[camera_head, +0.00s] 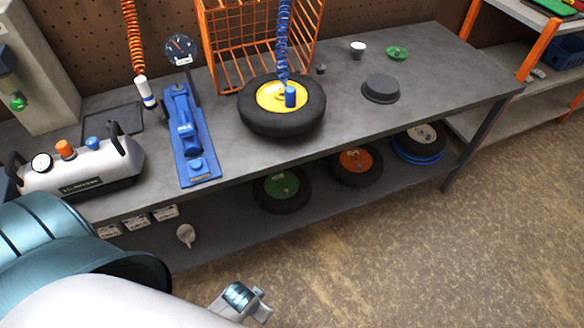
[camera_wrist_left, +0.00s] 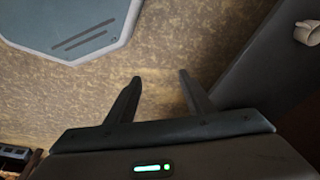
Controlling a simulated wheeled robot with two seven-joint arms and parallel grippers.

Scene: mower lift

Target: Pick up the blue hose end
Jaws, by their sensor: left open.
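The blue hose end (camera_head: 290,97) is a short blue cylinder at the bottom of a coiled blue hose (camera_head: 282,40). It hangs upright in front of, or against, the yellow hub of a black wheel (camera_head: 266,122) lying on the workbench; I cannot tell whether they touch. My left gripper (camera_wrist_left: 159,75) is open and empty in the left wrist view, with bare floor between its fingers. It is low in front of the bench, away from the hose end. My right gripper is not in view.
On the grey workbench (camera_head: 350,126) are an orange wire basket (camera_head: 225,50), a blue jack (camera_head: 183,130), a compressor (camera_head: 80,166) and a dark round dish (camera_head: 380,88). An orange hose (camera_head: 131,35) hangs left. Several wheels lie on the lower shelf (camera_head: 225,222). Floor at right is clear.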

